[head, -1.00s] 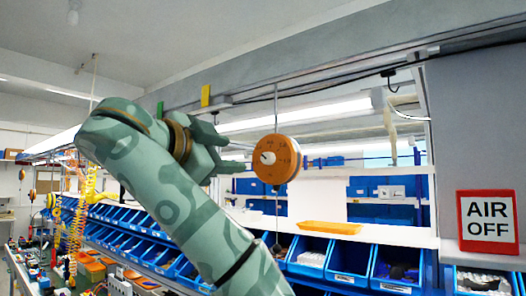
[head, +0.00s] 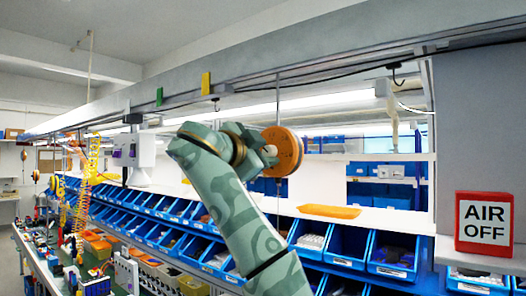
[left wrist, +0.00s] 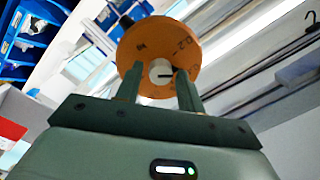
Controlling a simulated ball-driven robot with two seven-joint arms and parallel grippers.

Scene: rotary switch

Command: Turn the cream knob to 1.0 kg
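The round orange dial (head: 291,150) hangs from a thin vertical rod beneath the overhead beam. In the left wrist view the dial (left wrist: 185,45) fills the upper middle, with small dark marks on its face, partly cut off and too blurred to read fully. The cream knob (left wrist: 159,72) at its centre has a dark pointer line running toward the right. My left gripper (head: 268,156) is at the dial's face and hides the knob in the head view. In the left wrist view its two fingers (left wrist: 160,88) are open on either side of the knob, with visible gaps. My right gripper is not in view.
Blue bins (head: 345,243) line the shelf below, with an orange tray (head: 329,211) above them. A red-framed AIR OFF sign (head: 484,223) stands at the right. A grey beam (head: 330,60) runs overhead, with a yellow tag (head: 205,83) on it.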

